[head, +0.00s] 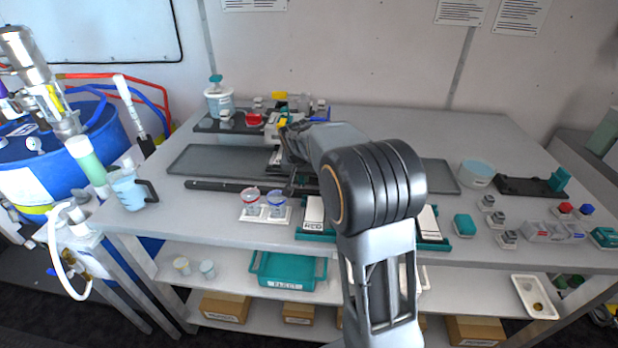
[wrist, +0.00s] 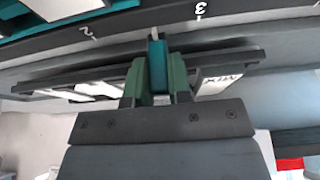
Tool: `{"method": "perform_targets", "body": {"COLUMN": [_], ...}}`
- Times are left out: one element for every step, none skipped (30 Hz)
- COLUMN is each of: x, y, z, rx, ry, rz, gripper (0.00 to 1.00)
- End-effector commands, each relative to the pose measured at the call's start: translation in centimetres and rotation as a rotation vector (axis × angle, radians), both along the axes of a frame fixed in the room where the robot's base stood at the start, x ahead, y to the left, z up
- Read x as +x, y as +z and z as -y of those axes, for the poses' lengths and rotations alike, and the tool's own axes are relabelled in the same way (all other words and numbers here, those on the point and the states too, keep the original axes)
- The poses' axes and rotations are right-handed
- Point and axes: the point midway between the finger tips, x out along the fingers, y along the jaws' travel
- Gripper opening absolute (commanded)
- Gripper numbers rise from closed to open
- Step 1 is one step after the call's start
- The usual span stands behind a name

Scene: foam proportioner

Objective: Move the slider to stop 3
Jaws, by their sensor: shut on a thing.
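The slider (wrist: 158,66) is a teal block with a pale pointer at its tip, seen in the wrist view. My gripper (wrist: 158,84) is shut on it, with one green finger on each side. The slider sits on a dark rail (wrist: 225,58). A dark scale strip (wrist: 130,28) above it in the picture carries the marks 2 (wrist: 87,32) and 3 (wrist: 200,11). The pointer lies between these two marks. In the head view the left part of the rail (head: 215,186) shows, but my arm hides the slider and the gripper's fingertips.
Two small cups (head: 276,203) on a white plate stand in front of the rail. A grey tray (head: 215,160) lies behind it. A teal tray with cards (head: 430,222) is partly behind my arm. A round tub (head: 477,173) and small blocks stand at the right.

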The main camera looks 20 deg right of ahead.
Motion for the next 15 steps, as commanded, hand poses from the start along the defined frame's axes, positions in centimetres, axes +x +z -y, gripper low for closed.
{"method": "perform_targets", "body": {"x": [0.5,0.7,0.9,1.1,1.2,1.4,1.5,1.6,1.7,1.8,1.8,1.9,1.9,2.0,2.0], "y": [0.1,0.1,0.1,0.1,0.1,0.1,0.1,0.1,0.1,0.1,0.1,0.1,0.1,0.1,0.1], "z": [-0.5,-0.7,-1.0,-1.3,-1.5,-1.8,-1.9,-2.1,-2.3,-2.4,-2.5,-2.6,-2.6,-2.7,-2.7], "rx": [0.0,0.0,0.0,0.0,0.0,-0.001,-0.001,-0.001,-0.001,-0.001,-0.001,-0.001,0.0,0.0,0.0], "ry": [-0.001,-0.005,-0.006,-0.008,-0.009,-0.009,-0.01,-0.01,-0.011,-0.012,-0.012,-0.012,-0.012,-0.012,-0.012], "rz": [0.004,0.004,0.003,0.004,0.003,0.003,0.003,0.004,0.004,0.005,0.005,0.005,0.004,0.004,0.004], "gripper": [0.0,0.0,0.0,0.0,0.0,0.0,0.0,0.0,0.0,0.0,0.0,0.0,0.0,0.0,0.0]}}
